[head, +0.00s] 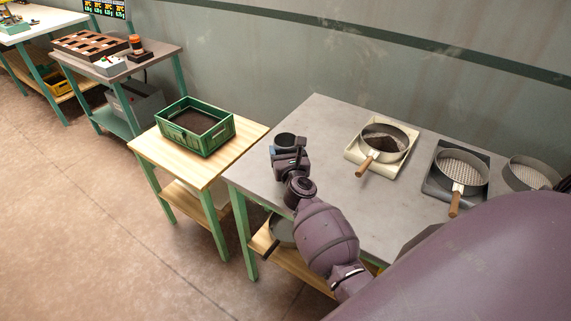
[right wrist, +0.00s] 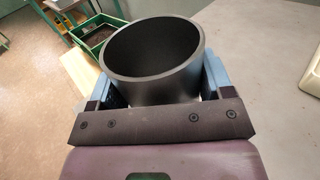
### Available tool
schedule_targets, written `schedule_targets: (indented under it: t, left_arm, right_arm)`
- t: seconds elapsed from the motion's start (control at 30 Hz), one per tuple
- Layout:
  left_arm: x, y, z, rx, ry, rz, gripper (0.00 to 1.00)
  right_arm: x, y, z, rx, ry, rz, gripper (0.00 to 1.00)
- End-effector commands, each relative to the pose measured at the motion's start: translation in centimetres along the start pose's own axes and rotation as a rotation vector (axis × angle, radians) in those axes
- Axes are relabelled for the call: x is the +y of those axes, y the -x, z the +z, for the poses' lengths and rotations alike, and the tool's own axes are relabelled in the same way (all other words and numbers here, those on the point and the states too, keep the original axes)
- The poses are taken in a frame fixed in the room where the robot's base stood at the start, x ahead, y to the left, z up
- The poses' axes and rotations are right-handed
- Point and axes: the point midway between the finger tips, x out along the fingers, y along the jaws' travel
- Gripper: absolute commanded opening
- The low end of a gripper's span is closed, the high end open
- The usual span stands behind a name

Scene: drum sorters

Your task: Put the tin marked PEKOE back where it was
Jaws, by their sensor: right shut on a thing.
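My right gripper (head: 287,153) is over the left end of the grey table, its fingers shut on a dark, open-topped cylindrical tin (head: 284,138). In the right wrist view the tin (right wrist: 155,86) is upright between the two blue fingers and looks empty inside. No lettering shows on it, so I cannot tell whether it is marked PEKOE. I cannot tell whether its base touches the table. My left gripper is not in view.
The grey table (head: 330,118) holds several round sieves, one with dark matter (head: 384,143), on trays. A green crate of dark matter (head: 195,125) stands on the wooden table to the left. Farther left, a bench bears a brown compartment tray (head: 88,45).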

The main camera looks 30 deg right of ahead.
Motion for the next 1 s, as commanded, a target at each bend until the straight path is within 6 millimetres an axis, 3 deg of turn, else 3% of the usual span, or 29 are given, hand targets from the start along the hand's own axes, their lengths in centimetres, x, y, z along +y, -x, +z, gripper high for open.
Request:
schedule_targets:
  t: [0.33,0.67,0.9,0.93,1.0]
  left_arm:
    - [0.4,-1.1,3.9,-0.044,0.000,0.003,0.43]
    - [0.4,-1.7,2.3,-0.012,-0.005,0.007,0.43]
    - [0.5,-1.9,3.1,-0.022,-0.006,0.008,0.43]
    - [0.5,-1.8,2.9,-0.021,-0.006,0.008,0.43]
    - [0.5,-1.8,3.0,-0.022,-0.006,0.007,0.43]
  right_arm:
    - [0.0,0.1,-4.2,0.007,0.003,0.001,0.47]
    - [0.0,0.0,-4.0,0.001,0.000,0.000,0.47]
    - [0.0,0.0,-4.7,0.002,0.000,0.000,0.47]
    - [0.0,0.0,-4.6,0.002,0.000,0.000,0.78]
    - [0.0,0.0,-4.5,0.002,0.000,0.000,0.89]
